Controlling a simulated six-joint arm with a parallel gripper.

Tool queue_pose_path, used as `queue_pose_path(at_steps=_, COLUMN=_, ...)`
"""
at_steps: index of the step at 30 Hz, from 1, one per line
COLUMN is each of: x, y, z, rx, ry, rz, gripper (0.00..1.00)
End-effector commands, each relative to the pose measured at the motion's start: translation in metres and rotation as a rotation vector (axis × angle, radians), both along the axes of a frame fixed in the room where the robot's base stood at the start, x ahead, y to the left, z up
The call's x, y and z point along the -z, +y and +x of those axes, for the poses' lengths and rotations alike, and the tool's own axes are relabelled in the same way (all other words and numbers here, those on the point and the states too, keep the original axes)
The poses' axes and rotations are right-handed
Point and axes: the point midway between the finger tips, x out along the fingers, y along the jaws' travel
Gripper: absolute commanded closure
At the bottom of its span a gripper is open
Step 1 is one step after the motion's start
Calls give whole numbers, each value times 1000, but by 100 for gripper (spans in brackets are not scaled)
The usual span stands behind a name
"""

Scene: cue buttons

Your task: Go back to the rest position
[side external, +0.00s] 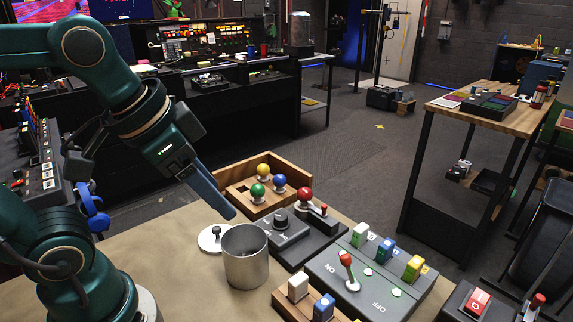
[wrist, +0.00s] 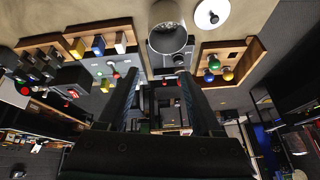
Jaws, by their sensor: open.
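My gripper (side external: 231,214) is in the air above the back left of the table, pointing down and to the right. Its fingertips are near the metal cup (side external: 245,262) and the white disc with a dark peg (side external: 209,241). The wrist view shows both fingers of the gripper (wrist: 158,82) spread apart with nothing held between them. In that view the cup (wrist: 167,40) is beyond the fingertips and the disc (wrist: 205,20) is at the top. No marker of a rest position is visible.
A wooden tray (side external: 226,181) with coloured balls is behind the disc. A dark box (side external: 283,236) with a knob and levers stands right of the cup. A grey panel (side external: 335,283) with coloured switches is at the front right. Bare tabletop (side external: 190,285) lies left of the cup.

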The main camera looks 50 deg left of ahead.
Motion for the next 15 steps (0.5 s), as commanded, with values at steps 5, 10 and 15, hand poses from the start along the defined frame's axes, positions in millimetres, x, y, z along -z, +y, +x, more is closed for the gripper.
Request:
queue_pose_path(at_steps=5, x=27, y=-2, z=-25, rx=-93, ry=-19, rz=-56, gripper=34)
queue_pose_path(at_steps=10, x=36, y=-2, z=-26, rx=-162, ry=-11, rz=-91, gripper=34)
queue_pose_path(at_steps=15, x=35, y=-2, z=-26, rx=-167, ry=-11, rz=-94, gripper=34)
